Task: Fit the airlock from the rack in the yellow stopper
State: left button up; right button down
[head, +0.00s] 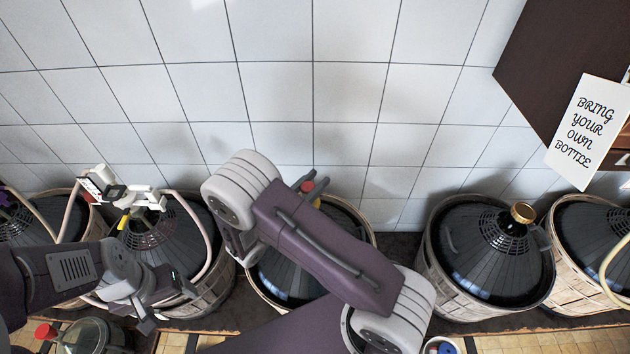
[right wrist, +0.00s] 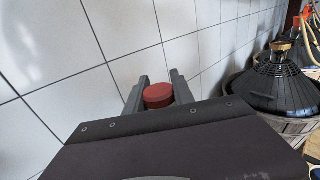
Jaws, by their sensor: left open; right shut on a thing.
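My right gripper (head: 308,188) is shut on a red-capped piece (head: 307,186), probably the airlock, above the middle demijohn (head: 285,265). In the right wrist view the red cap (right wrist: 158,95) sits between the two fingers (right wrist: 157,97); what is below it is hidden. My right forearm covers much of the middle demijohn, and its neck is hidden. A small yellow piece (head: 123,222) shows under a white fitting on the left demijohn; I cannot tell whether it is the yellow stopper. My left gripper (head: 160,308) is open and low in front of that demijohn. I cannot make out the rack.
The white fitting (head: 130,193) has pale hoses hanging from it. A demijohn with a brass cap (head: 522,212) stands in a basket (head: 435,285) at the right, with another beside it. A tiled wall (head: 340,90) stands behind.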

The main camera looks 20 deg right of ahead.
aim_at(304, 193)
jog(key=c, duration=1)
grip_release()
jog(key=b+v, duration=0.3)
jog(key=v, duration=0.5)
jog(key=shift+a+f+b, duration=0.15)
jog(key=shift+f+b, duration=0.05)
jog(key=shift+b, duration=0.15)
jog(key=shift+s+a+r, duration=0.15)
jog(key=shift+s+a, duration=0.15)
jog(key=shift+a, duration=0.1)
jog(key=shift+d, duration=0.1)
